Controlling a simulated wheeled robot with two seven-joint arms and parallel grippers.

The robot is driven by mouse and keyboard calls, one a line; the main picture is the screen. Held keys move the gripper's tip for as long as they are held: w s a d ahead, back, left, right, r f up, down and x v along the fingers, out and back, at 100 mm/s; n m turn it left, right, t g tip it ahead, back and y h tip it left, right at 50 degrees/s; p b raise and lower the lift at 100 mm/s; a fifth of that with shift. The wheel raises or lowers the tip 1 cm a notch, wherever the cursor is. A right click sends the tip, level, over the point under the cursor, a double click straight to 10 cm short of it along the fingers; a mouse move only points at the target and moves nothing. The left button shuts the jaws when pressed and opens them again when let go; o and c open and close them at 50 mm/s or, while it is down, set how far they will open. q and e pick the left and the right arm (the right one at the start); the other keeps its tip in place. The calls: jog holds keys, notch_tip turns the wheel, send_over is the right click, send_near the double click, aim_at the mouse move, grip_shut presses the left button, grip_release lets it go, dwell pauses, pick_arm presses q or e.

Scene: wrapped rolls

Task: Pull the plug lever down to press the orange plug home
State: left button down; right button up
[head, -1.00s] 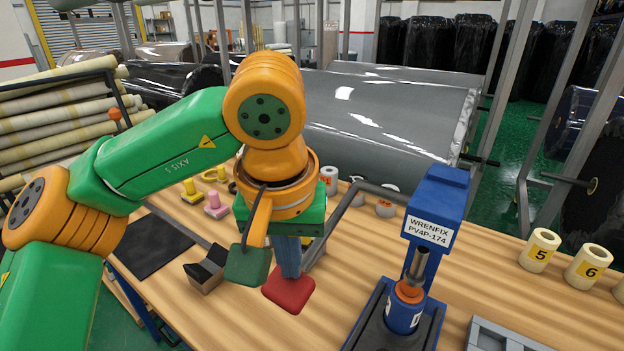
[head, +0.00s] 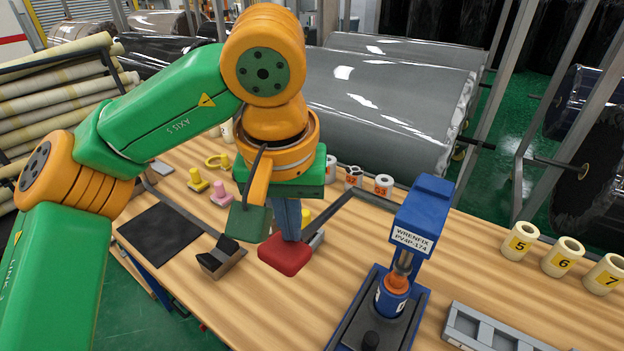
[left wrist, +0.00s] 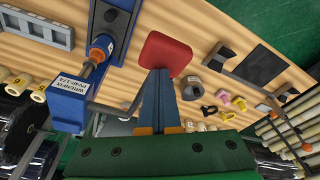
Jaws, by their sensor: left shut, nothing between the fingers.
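The blue press (head: 422,205), labelled WRENFIX PV4P-174, stands on the table. The orange plug (head: 397,284) sits upright at the top of a blue holder (head: 390,301), under the press's metal rod. How deep it sits is unclear. The grey plug lever (head: 345,206) runs left from the press and bends toward a red pad (head: 284,256), apparently its grip. My left gripper (head: 289,236) is shut and empty, its tips over the red pad; contact is unclear. The left wrist view shows the pad (left wrist: 165,54) at my fingertips and the plug (left wrist: 97,55) beside it. My right gripper is out of view.
A small holder with black lining (head: 221,259) and a black mat (head: 160,236) lie left of the gripper. A grey slotted tray (head: 485,329) is right of the press. Numbered cream rolls (head: 565,257) stand at the right.

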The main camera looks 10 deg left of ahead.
pick_arm(q)
notch_tip(320, 180, up, 6)
jog(key=p, duration=0.5)
jog(key=shift+s, duration=0.1)
jog(key=shift+r, duration=2.5)
jog(key=shift+a, duration=0.1)
